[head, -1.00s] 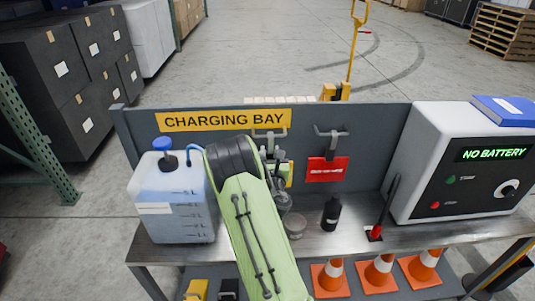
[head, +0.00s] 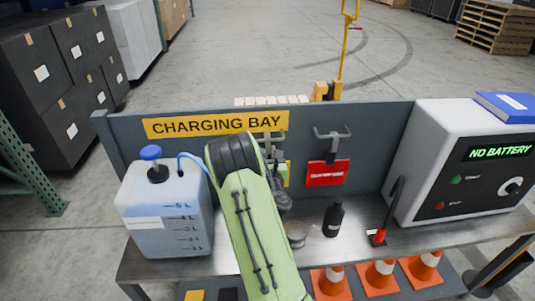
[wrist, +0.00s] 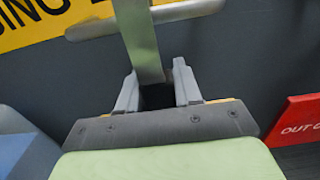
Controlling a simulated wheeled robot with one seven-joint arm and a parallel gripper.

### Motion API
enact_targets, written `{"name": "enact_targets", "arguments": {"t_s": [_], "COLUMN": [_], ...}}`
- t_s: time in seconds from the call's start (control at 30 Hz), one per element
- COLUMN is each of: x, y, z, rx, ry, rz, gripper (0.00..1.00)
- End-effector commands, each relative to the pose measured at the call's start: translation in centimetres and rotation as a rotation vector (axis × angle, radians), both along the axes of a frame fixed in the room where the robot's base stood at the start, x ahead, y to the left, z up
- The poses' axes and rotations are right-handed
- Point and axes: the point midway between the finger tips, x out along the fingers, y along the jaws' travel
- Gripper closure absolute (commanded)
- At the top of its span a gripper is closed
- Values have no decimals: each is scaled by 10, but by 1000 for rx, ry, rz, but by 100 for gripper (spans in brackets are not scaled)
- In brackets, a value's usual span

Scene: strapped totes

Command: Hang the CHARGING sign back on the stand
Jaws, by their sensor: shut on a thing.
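My gripper (wrist: 158,88) is shut on a narrow pale green strip (wrist: 142,45) in the wrist view. The strip runs up from between the fingers and passes a grey metal bar (wrist: 185,12). It may be the CHARGING sign or its hanger; no lettering shows on it. In the head view my arm hides the fingers and most of the held thing; a yellow-green bit (head: 286,172) shows beside the arm, below the left hook (head: 270,142). I cannot tell whether the strip touches the hook.
A red sign (head: 328,173) hangs on the right hook (head: 332,133). The grey back panel (head: 390,125) carries a CHARGING BAY label (head: 215,124). A fluid jug (head: 165,215), black bottle (head: 334,218), small tin (head: 296,233) and NO BATTERY charger (head: 465,165) stand on the bench.

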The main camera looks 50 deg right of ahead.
Motion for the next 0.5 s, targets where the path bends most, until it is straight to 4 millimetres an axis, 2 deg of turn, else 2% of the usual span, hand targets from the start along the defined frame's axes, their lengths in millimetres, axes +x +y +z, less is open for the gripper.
{"name": "enact_targets", "arguments": {"t_s": [0.1,0.4,0.43,0.5], "x": [3,3,3,3], "y": [1,1,1,1], "z": [-7,-6,-6,-6], "rx": [-1,-1,-1,-1], "ry": [-2,-2,-2,-2], "rz": [0,-1,-1,-1], "gripper": [100,100,63,52]}}
